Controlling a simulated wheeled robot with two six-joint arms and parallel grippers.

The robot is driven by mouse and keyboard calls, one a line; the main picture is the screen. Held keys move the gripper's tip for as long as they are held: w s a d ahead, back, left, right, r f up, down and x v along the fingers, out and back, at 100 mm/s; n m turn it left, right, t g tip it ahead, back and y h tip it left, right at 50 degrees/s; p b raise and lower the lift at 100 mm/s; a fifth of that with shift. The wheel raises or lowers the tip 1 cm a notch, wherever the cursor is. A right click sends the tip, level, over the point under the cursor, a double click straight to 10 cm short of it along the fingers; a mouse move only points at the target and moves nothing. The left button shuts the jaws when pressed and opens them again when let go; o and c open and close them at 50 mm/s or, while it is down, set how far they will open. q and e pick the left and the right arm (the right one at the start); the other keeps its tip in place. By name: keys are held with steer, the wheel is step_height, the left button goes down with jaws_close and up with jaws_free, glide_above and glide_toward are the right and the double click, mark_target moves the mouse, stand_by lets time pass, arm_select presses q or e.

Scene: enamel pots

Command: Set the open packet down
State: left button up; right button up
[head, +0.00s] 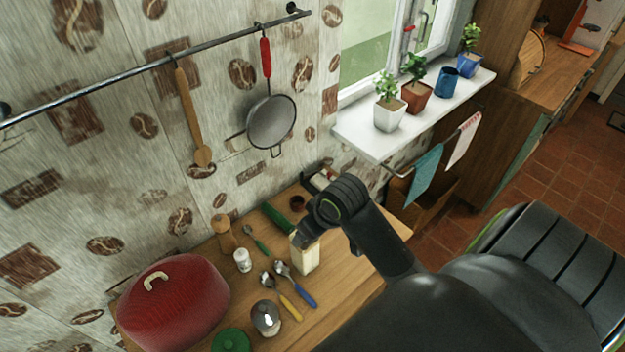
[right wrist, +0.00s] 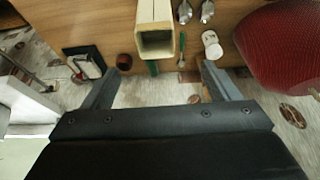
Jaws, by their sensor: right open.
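The open packet (head: 305,259) is a tall cream box that appears to stand upright on the wooden counter (head: 345,262). In the right wrist view, the packet (right wrist: 155,14) shows its square open top, facing my camera. My right gripper (right wrist: 163,70) is open, its two fingers spread wide on either side of the packet's line, with gaps on both sides. The packet's opening lies at or just past the fingertips. In the head view my right arm covers part of the packet's top. My left gripper is not in view.
The windowsill (head: 375,140) holds potted plants.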

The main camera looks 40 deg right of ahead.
mark_target(305, 251)
steer(key=p+x, duration=0.2)
steer(key=x, duration=1.3)
steer(key=shift+d+f, duration=0.2)
steer(key=shift+d, duration=0.2)
steer(key=shift+s, duration=0.2)
steer(key=shift+c, duration=0.3)
steer(key=shift+w, duration=0.1)
steer(key=c, duration=1.4)
